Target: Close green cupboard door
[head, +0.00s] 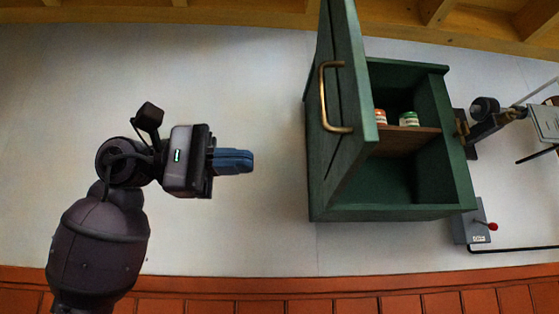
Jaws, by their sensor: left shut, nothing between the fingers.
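The green cupboard (400,212) hangs on the pale wall right of centre. Its green door (347,105) is hinged on the left side and stands open, swung out toward me. A brass handle (325,97) is on the door's outer face. Inside, a wooden shelf (405,141) holds two small jars, one with a red lid (380,117) and one green and white (409,119). My left gripper (250,161) is shut and empty, its blue fingers pointing right, left of the door and apart from it. My right gripper does not show.
A dark bracket-like device (487,115) is mounted right of the cupboard. Below it is a grey box (474,222) with a red-knobbed lever (492,227). Wooden beams run above, red-brown panels below. The wall between my left gripper and the cupboard is clear.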

